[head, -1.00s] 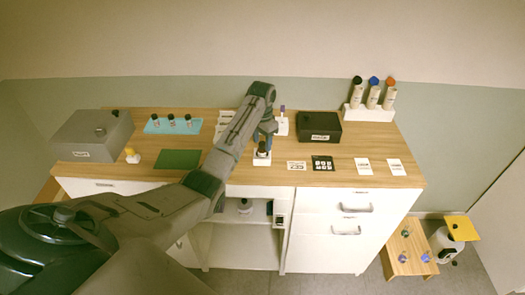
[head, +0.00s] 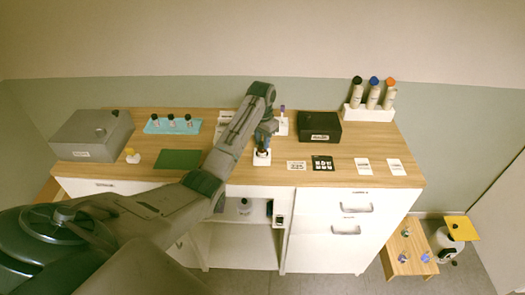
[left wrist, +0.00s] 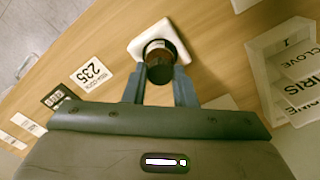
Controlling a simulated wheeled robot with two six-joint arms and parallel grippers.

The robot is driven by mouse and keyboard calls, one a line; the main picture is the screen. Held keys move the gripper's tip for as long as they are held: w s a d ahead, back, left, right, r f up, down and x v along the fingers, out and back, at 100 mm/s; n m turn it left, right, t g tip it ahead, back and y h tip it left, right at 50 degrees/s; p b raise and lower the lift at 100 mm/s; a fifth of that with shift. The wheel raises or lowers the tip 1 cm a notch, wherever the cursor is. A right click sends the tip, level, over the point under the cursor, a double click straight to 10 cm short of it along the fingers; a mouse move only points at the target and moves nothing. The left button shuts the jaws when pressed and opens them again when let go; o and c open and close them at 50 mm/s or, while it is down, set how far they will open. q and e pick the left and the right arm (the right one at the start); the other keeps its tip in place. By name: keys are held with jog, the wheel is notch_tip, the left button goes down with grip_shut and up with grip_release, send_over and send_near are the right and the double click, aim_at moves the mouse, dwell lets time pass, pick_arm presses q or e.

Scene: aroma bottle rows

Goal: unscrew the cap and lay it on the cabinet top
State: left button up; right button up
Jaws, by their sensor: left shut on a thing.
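A small dark bottle with a dark round cap (left wrist: 160,68) stands upright in a white square holder (left wrist: 136,49) on the wooden cabinet top (head: 228,178). The holder also shows in the head view (head: 261,161), near the front edge. My left gripper (head: 263,147) comes down over the bottle from above. In the left wrist view its two blue-grey fingers (left wrist: 160,84) are shut on the cap, one on each side. The cap is at the bottle; a gap between them cannot be made out. My right gripper is in neither view.
A black box (head: 319,127) stands behind to the right, and a rack of bottles (head: 368,113) farther right. Label cards (head: 364,166) lie near the front right. A green mat (head: 178,159) and a blue tray (head: 158,126) lie left. Bare wood shows between the cards.

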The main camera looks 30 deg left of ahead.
pick_arm(q)
jog(key=n, duration=1.1)
jog(key=shift+n, duration=0.4)
jog(key=n, duration=0.5)
jog(key=o, duration=0.9)
jog(key=shift+c, duration=0.2)
